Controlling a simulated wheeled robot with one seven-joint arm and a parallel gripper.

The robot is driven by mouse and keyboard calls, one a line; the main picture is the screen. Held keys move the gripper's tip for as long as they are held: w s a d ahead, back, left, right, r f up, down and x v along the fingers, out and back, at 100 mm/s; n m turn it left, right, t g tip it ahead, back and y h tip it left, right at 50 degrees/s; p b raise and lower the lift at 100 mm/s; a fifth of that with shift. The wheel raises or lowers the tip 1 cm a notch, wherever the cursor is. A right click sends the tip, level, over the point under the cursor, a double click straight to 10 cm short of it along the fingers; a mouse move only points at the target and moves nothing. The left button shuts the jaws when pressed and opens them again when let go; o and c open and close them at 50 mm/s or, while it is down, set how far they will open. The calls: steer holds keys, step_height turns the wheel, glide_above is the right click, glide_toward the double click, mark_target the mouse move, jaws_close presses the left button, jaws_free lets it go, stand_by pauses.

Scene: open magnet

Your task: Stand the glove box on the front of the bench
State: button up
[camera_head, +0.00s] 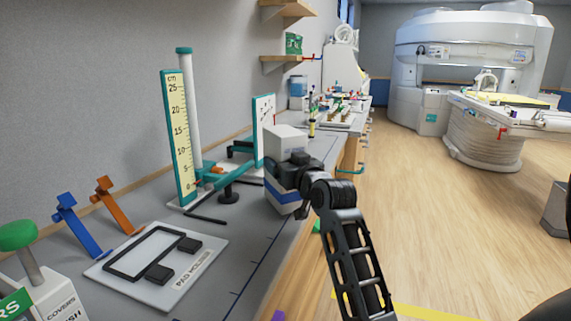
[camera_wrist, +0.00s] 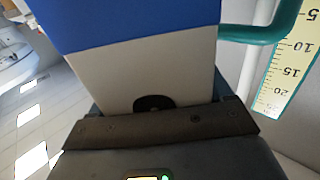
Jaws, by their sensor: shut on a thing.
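The glove box (camera_head: 284,196), white with a blue band, is upright near the front edge of the bench (camera_head: 240,262). My gripper (camera_head: 288,172) is shut on its sides and covers its middle in the head view. The white top shows above my gripper, and the blue band and white base show below. In the wrist view the glove box (camera_wrist: 145,75) fills the space between the jaws, with a blue part and a white part visible. I cannot tell whether its base touches the bench top.
A yellow height scale (camera_head: 180,135) on a teal stand is left of the box. A white pad-holder board (camera_head: 155,262), blue and orange brackets and a green-knobbed container (camera_head: 18,238) are nearer. Several small items stand farther along the bench. Open floor lies to the right.

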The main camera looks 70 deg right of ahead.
steer(key=shift+f, duration=0.1)
steer(key=o, duration=1.2)
steer(key=shift+f, duration=0.1)
steer(key=shift+o, duration=0.2)
steer(key=v, duration=1.2)
steer(key=shift+b, duration=0.4)
